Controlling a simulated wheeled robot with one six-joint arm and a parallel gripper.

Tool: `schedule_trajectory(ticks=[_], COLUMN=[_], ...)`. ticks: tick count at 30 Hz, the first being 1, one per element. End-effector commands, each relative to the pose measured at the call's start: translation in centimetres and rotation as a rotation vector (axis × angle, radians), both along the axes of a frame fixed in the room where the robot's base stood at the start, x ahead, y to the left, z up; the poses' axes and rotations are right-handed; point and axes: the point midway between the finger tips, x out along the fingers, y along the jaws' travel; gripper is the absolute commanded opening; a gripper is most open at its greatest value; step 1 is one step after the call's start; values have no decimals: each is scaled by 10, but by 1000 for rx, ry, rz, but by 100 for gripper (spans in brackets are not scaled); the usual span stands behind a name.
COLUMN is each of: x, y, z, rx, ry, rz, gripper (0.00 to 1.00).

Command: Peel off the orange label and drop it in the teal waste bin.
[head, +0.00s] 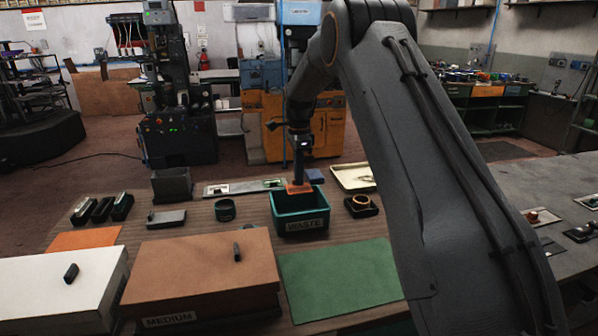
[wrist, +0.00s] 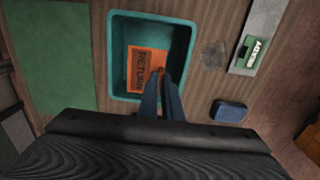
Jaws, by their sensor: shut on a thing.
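The orange label (wrist: 145,62), printed RETURN, is between the fingertips of my gripper (wrist: 160,72). My gripper is shut on the label's edge. In the wrist view the label lies within the outline of the teal waste bin (wrist: 113,55). In the head view the label (head: 299,189) shows at the back of the bin's opening, below my gripper (head: 298,180). The bin (head: 302,226), marked WASTE, stands upright on the table. How high the label is above the bin floor is hard to tell.
A green mat (head: 338,278) lies in front of the bin. A brown MEDIUM box (head: 200,265) and a white box (head: 65,290) stand at front left. A dark round cup (head: 224,210) is left of the bin. A blue block (wrist: 229,111) and READY plate (wrist: 258,38) lie nearby.

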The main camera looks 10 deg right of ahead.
Motion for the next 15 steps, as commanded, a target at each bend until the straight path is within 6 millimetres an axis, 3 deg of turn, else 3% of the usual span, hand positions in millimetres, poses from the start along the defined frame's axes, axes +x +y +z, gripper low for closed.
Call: schedule_trajectory(ticks=[15], x=[0], y=[-2], z=[-54], rx=[0], ry=[0], rz=[-3], gripper=[0])
